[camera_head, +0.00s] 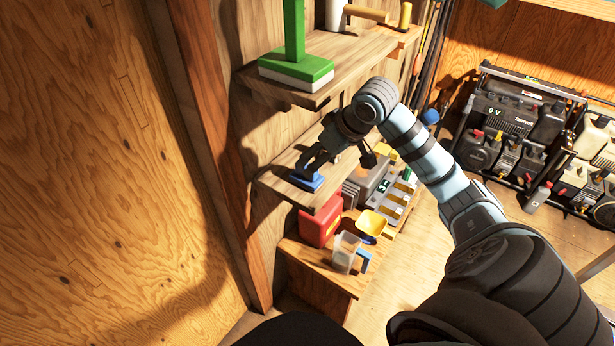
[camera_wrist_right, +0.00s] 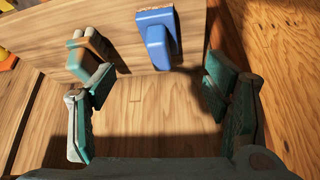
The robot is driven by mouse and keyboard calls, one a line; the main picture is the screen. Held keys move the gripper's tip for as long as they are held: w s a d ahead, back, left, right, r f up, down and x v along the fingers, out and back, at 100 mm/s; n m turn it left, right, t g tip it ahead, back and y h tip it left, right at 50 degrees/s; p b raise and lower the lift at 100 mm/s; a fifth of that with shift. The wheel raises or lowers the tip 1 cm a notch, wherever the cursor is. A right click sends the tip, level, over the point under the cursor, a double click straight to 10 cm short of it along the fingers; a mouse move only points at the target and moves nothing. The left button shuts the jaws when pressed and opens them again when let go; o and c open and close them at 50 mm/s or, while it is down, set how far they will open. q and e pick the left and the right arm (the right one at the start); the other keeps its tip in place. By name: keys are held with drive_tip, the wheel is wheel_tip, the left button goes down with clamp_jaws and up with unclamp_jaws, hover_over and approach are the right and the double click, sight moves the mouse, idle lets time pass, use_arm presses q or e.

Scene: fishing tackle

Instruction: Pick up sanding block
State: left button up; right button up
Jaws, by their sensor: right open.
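The blue block with a raised grip, which looks like the sanding block (camera_head: 304,182), lies on the middle wooden shelf (camera_head: 283,186). In the right wrist view the blue block (camera_wrist_right: 157,40) is at the top centre, past the fingertips and between their lines. My right gripper (camera_head: 315,160) is just above and beside it in the head view. In the wrist view this gripper (camera_wrist_right: 158,82) is open, with nothing between its fingers. My left gripper is not in view.
A small teal-and-tan item (camera_wrist_right: 88,48) stands left of the block. An upper shelf (camera_head: 340,50) holds a green tool with a white base (camera_head: 297,68). Below are a red container (camera_head: 320,222), a clear jug (camera_head: 345,252) and a yellow scoop (camera_head: 371,223). A wooden wall is at left.

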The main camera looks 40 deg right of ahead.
drive_tip(key=b+x, duration=0.2)
drive_tip(key=x, duration=0.8)
drive_tip(key=shift+f, duration=0.1)
drive_tip(key=c, duration=1.4)
drive_tip(key=shift+c, duration=0.2)
wheel_tip(320, 180, up, 4)
drive_tip(key=shift+p, duration=0.5)
drive_tip(key=s+d+p, duration=0.1)
drive_tip(key=s+p, duration=1)
drive_tip(key=s, duration=0.7)
drive_tip(key=shift+d+p, duration=0.4)
